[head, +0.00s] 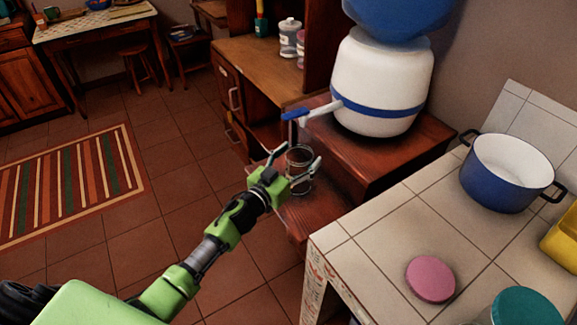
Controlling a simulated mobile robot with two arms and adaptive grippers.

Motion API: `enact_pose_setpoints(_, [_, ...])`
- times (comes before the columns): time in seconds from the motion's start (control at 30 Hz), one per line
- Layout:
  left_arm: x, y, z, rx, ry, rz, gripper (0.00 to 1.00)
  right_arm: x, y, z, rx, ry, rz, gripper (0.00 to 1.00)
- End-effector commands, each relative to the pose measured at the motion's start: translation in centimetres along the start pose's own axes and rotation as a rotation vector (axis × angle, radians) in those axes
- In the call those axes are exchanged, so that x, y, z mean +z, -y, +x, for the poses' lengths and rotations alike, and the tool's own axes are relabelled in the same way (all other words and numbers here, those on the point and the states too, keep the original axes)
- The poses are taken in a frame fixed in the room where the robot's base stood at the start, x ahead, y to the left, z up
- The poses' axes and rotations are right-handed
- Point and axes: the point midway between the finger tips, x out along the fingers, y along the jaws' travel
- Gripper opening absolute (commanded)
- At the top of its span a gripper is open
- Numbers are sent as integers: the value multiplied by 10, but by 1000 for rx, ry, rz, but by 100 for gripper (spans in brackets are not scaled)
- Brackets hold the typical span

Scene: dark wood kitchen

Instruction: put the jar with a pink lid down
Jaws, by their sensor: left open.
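My left gripper (300,158) is open, its two fingers spread on either side of a clear glass jar (299,181). The jar stands upright on a low wooden step below the tap. No lid shows on it; I cannot tell whether the fingers touch it. A round pink lid (431,278) lies flat on the white tiled counter at lower right, apart from the gripper. My right gripper is not in view.
A white water container (380,85) with a blue tap (296,114) stands above the step. A blue pot (508,173), a teal lid (527,308) and a yellow container (562,240) are on the counter. Small jars (289,38) stand behind. Open floor lies left.

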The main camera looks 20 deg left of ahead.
Motion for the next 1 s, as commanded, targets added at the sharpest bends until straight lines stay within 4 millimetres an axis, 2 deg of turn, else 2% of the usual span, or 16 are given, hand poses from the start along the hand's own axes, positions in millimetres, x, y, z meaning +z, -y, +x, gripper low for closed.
enact_pose_setpoints(0.3, [3, -1, -64, 2, 6, 0, 70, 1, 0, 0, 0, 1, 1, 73])
enact_pose_setpoints(0.5, [3, 0, -99, 0, 5, 0, 70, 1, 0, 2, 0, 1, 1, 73])
enact_pose_setpoints(0.7, [2, 0, -116, 0, 3, 0, 70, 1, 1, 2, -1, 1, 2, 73])
enact_pose_setpoints(1.0, [2, 0, -118, 0, 3, 0, 70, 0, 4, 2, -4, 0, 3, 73])
